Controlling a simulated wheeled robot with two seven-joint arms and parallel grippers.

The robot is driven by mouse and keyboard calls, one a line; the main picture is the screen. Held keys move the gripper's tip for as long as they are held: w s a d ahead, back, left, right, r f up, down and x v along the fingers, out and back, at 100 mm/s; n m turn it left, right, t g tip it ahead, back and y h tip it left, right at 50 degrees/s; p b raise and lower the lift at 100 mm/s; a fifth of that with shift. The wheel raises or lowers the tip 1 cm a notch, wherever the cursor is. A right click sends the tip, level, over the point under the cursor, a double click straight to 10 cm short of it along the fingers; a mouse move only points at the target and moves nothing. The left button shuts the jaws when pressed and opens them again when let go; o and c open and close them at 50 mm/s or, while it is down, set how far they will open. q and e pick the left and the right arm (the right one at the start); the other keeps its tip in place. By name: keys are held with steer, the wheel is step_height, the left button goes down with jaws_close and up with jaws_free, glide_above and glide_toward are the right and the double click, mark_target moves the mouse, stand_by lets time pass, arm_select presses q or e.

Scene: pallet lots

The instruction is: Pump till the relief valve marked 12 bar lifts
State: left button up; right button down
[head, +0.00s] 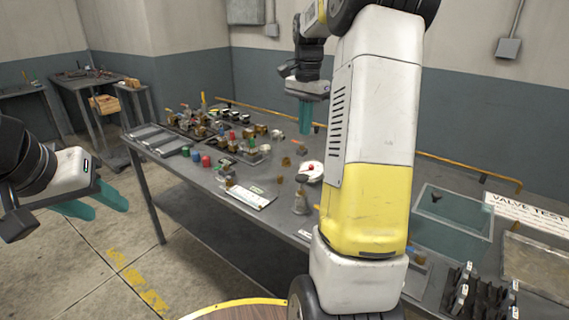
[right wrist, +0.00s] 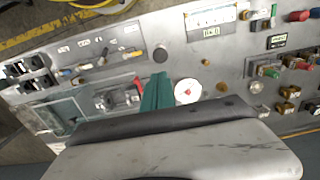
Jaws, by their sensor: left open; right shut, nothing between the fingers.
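My left gripper (head: 98,207) is open and empty, out over the floor left of the bench. My right gripper (head: 306,118) is shut and empty, pointing down above the back of the bench; its teal fingers also show in the right wrist view (right wrist: 157,92). A white round dial with a red centre (head: 312,171) lies on the bench, and shows right beside those fingers in the right wrist view (right wrist: 187,92). Several small brass, red, green and black valve-like parts (head: 232,137) stand at the bench's left half. No 12 bar marking is readable. I cannot identify the pump.
The grey bench (head: 213,178) has a white card (head: 251,197) near its front edge. A teal-tinted tank (head: 450,216) and a VALVE TEST sign (head: 527,212) are at the right. My right arm hides the bench's middle. Side tables (head: 85,82) stand at the far left.

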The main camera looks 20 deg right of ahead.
mark_target(303, 177)
stand_by(0.3)
step_height(303, 177, down, 14)
steer(key=shift+a, duration=0.1)
stand_by(0.4)
steer(key=shift+f, duration=0.1)
step_height(303, 177, down, 3)
steer(key=shift+f, duration=0.15)
steer(key=shift+s+f, duration=0.1)
stand_by(0.3)
step_height(303, 177, up, 14)
steer(key=shift+r, duration=0.25)
